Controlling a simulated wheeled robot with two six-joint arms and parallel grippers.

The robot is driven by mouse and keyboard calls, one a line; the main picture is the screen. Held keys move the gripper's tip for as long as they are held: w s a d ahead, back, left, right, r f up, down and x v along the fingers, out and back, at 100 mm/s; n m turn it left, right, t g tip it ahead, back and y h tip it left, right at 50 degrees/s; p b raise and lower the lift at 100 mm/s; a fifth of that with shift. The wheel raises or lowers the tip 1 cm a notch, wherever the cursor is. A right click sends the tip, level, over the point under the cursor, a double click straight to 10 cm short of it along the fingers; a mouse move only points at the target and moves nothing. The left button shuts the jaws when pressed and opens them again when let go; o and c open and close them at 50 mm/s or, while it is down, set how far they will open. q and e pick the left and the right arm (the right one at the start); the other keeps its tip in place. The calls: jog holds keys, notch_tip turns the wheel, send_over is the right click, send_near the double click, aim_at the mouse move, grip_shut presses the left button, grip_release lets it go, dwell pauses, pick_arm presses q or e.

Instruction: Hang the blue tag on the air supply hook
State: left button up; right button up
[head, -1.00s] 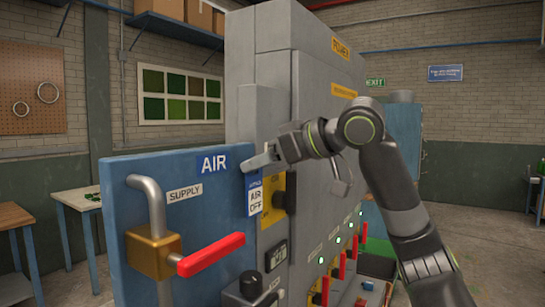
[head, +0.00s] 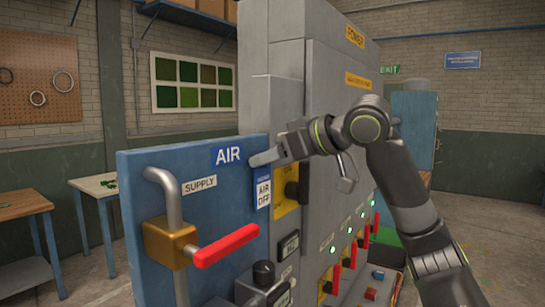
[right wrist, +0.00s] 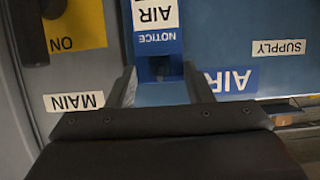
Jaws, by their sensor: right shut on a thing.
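The blue and white tag (head: 263,193), printed NOTICE and AIR OFF, hangs upright from my right gripper (head: 256,160), in front of the right edge of the blue AIR panel (head: 145,200). In the right wrist view the tag (right wrist: 155,38) shows upside down, its blue top between the two fingers of my right gripper (right wrist: 160,88). A dark spot shows in the tag's top there. I cannot make out the air supply hook, nor tell whether the tag touches the panel. My left gripper is in neither view.
A brass valve with a red lever (head: 227,246) juts from the panel below left of the tag. A yellow plate with a black switch (head: 290,190) is close on the right. A grey cabinet (head: 310,75) stands behind. Several red levers line the lower right.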

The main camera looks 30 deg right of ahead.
jog(key=o, duration=1.1)
jog(key=shift+c, duration=0.2)
jog(key=b+v, duration=0.4)
jog(key=v, duration=1.3)
